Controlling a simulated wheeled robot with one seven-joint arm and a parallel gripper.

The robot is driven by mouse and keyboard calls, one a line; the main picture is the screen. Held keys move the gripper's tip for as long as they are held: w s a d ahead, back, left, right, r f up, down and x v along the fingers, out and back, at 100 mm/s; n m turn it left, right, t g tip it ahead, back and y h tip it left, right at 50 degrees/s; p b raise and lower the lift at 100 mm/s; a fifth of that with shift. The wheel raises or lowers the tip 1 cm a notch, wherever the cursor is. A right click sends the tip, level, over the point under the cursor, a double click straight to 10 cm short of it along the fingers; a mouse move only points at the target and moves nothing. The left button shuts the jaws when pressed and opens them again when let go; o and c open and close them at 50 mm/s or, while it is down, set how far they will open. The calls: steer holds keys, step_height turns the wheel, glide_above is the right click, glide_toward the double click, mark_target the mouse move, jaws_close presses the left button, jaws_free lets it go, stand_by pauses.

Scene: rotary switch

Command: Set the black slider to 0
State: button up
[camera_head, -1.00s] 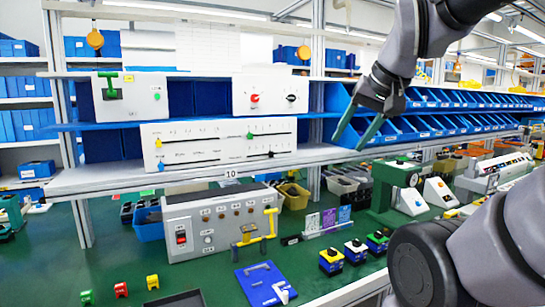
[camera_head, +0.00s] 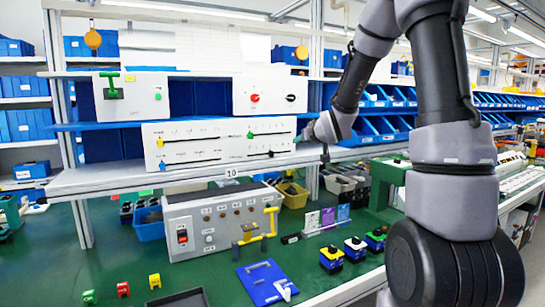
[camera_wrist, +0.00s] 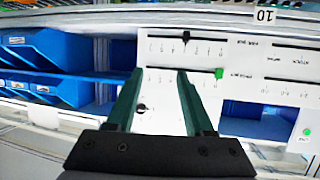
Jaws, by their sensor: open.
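The white slider panel (camera_head: 215,143) stands on the shelf in the head view. The black slider (camera_head: 271,153) is on its lower right track, right of that track's middle. It also shows in the wrist view (camera_wrist: 186,37), where the panel appears upside down. The green slider (camera_head: 250,135) sits on the track above and shows in the wrist view (camera_wrist: 219,73). My gripper (camera_wrist: 159,75) is open and empty, its green fingers pointing at the panel side. The black slider lies beyond the right fingertip, apart from it. In the head view my arm partly hides the gripper.
A white box with a red knob and a black knob (camera_head: 290,98) stands on the upper shelf above the panel. Blue bins (camera_wrist: 60,60) fill the shelves beside the panel. A grey control box (camera_head: 215,222) stands on the green table below.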

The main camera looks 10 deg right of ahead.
mark_target(272, 154)
steer(key=w+a+f+n+t+y, duration=0.2)
steer(key=w+a+f+t+y, duration=0.15)
steer(key=w+f, duration=0.4)
steer(key=x, duration=0.3)
steer(key=a+f+x, duration=0.1)
steer(key=x, duration=0.5)
steer(key=shift+a+f, duration=0.15)
steer(key=shift+a, duration=0.2)
jaws_close()
stand_by(0.9)
